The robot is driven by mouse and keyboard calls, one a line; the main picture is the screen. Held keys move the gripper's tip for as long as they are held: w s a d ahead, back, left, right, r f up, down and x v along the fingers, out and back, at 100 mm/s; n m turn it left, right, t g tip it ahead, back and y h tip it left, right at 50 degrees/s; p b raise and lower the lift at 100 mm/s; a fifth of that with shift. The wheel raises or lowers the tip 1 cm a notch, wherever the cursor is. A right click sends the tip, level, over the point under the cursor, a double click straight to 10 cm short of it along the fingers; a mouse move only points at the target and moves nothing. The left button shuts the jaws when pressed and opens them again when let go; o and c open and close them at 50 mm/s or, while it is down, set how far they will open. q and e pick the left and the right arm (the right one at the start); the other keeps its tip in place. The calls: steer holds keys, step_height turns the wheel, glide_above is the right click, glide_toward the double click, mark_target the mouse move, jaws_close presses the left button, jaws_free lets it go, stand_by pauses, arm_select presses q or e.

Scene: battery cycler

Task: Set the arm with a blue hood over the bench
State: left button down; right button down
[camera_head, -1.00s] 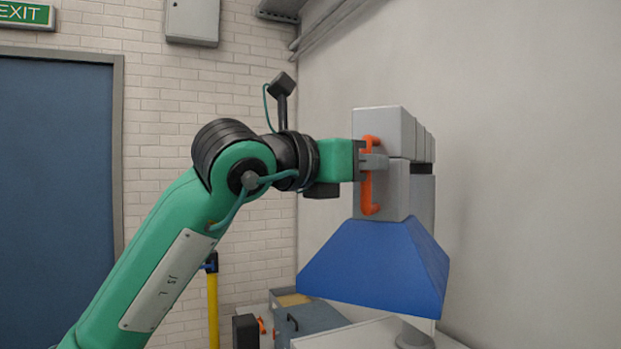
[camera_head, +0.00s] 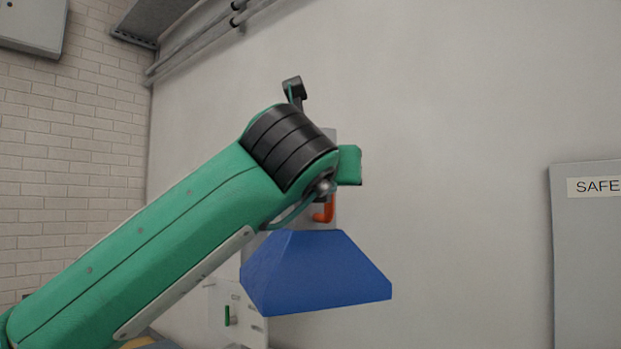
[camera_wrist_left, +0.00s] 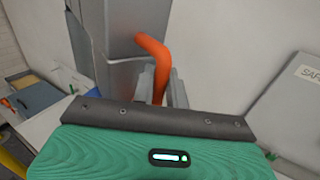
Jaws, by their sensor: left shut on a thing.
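The blue hood (camera_head: 315,275) hangs below the grey arm (camera_head: 327,218) at the middle of the head view, clear of the wall's sign. The grey arm also fills the upper middle left of the left wrist view (camera_wrist_left: 122,70). An orange handle (camera_wrist_left: 154,52) is on it; its lower end shows in the head view (camera_head: 325,210). My left gripper (camera_wrist_left: 161,86) is shut on this handle, with a finger on each side. In the head view my own forearm hides the fingers and most of the grey arm. My right gripper is not in view.
A grey cabinet (camera_head: 588,265) with a "SAFE…" sign is at the right. A white panel with a green handle (camera_head: 227,315) is below the hood at the left. The left wrist view shows a grey box (camera_wrist_left: 38,98) at the left. The wall between hood and cabinet is bare.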

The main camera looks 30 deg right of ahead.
arm_select(q)
steer(key=shift+r, duration=0.2)
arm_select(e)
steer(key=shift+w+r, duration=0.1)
arm_select(q)
steer(key=c, duration=1.5)
jaws_free()
steer(key=shift+w+f, duration=0.1)
steer(key=shift+w, duration=0.05)
